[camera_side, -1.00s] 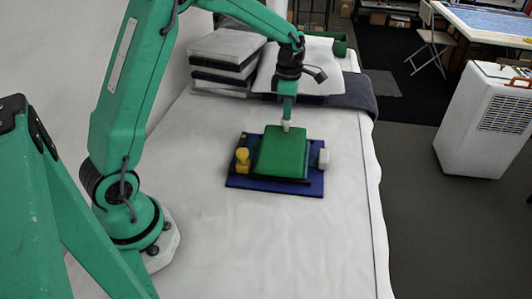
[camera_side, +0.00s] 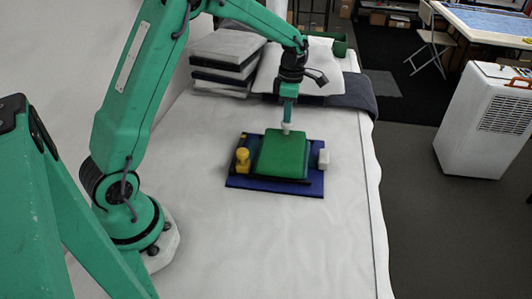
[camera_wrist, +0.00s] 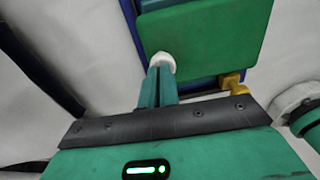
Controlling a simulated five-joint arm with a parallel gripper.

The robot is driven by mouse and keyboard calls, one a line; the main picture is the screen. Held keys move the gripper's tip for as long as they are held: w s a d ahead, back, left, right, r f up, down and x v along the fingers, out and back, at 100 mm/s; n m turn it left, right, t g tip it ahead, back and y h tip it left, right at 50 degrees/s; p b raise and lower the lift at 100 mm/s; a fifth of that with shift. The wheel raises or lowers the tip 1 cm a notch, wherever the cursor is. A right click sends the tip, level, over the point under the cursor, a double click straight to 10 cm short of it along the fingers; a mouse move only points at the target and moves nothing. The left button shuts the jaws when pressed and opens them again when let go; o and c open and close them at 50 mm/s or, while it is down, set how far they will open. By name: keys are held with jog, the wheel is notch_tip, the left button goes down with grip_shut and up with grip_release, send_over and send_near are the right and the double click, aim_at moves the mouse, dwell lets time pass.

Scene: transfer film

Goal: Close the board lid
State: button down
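The green lid (camera_side: 282,156) lies over the dark blue board (camera_side: 262,186) on the white-covered bed. It looks nearly flat; a small gap beneath it cannot be ruled out. In the wrist view the lid (camera_wrist: 205,40) fills the upper middle. My gripper (camera_side: 286,127) points down at the lid's far edge, its fingers together with a white tip at their end. In the wrist view my gripper (camera_wrist: 161,62) overlaps the lid's edge, seemingly touching it. A yellow knob (camera_side: 242,160) stands on the board left of the lid, and a whitish block (camera_side: 323,159) on the right.
Folded grey and white bedding (camera_side: 228,60) is stacked behind at the left. A white pillow (camera_side: 300,70) and dark cloth (camera_side: 355,95) lie behind the board. The sheet in front of the board is clear. A white appliance (camera_side: 485,120) stands off the bed at right.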

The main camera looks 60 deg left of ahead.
jog(key=shift+s+f, duration=0.15)
jog(key=shift+f, duration=0.3)
notch_tip(320, 180, up, 15)
jog(key=w, duration=0.1)
jog(key=shift+a, duration=0.3)
jog(key=shift+s, duration=0.1)
jog(key=s+d+r+m+t, duration=0.1)
jog(key=s+d+r+m, duration=0.2)
jog(key=s+m, duration=0.3)
jog(key=s+d+r+m+t, duration=0.2)
jog(key=s+d+r+m, duration=0.1)
jog(key=s+m, duration=0.35)
jog(key=s+d+f+m+t, duration=0.1)
jog(key=s+f+m, duration=0.1)
jog(key=s+m, duration=0.5)
jog(key=s+d+f+m+t, duration=0.2)
jog(key=s+f+m, duration=0.1)
jog(key=s+m, duration=0.4)
jog(key=shift+f, duration=0.2)
